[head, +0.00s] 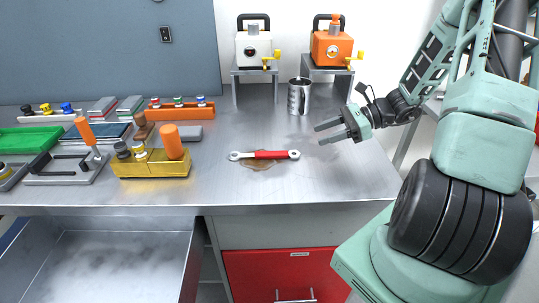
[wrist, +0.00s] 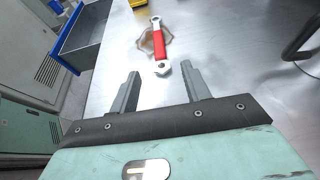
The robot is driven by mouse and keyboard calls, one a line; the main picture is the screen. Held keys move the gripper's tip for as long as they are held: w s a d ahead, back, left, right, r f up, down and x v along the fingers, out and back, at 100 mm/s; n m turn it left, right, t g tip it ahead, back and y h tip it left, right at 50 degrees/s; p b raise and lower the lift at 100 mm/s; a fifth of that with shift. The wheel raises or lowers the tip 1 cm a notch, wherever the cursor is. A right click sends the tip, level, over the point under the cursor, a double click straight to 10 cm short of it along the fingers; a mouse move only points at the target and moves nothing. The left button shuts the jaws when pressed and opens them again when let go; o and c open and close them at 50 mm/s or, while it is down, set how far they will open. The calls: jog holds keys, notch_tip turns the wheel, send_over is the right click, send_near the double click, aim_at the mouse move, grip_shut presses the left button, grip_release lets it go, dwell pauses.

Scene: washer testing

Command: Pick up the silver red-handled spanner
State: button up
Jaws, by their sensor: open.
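The silver spanner with a red handle (head: 270,155) lies flat on the metal table, pointing left to right in the head view, over a brownish stain. My gripper (head: 329,132) is to the right of the spanner in the head view, apart from it and seemingly above the table. In the wrist view the spanner (wrist: 159,46) lies beyond my fingertips, its near end close to the gap between them. My gripper (wrist: 161,76) is open, with nothing between its fingers.
A yellow block with knobs (head: 152,164) stands left of the spanner. A metal mug (head: 299,97) and two cranked boxes, one white (head: 254,47) and one orange (head: 331,49), stand behind. An open drawer (head: 100,255) juts out at front left. The table around the spanner is clear.

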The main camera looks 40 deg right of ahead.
send_near(272, 153)
jog(key=x, duration=0.2)
jog(key=shift+w+a, duration=0.15)
jog(key=shift+w, duration=0.25)
jog(key=shift+p+x, duration=0.35)
jog(key=shift+x, duration=2.35)
jog(key=shift+s+f, duration=0.15)
grip_shut()
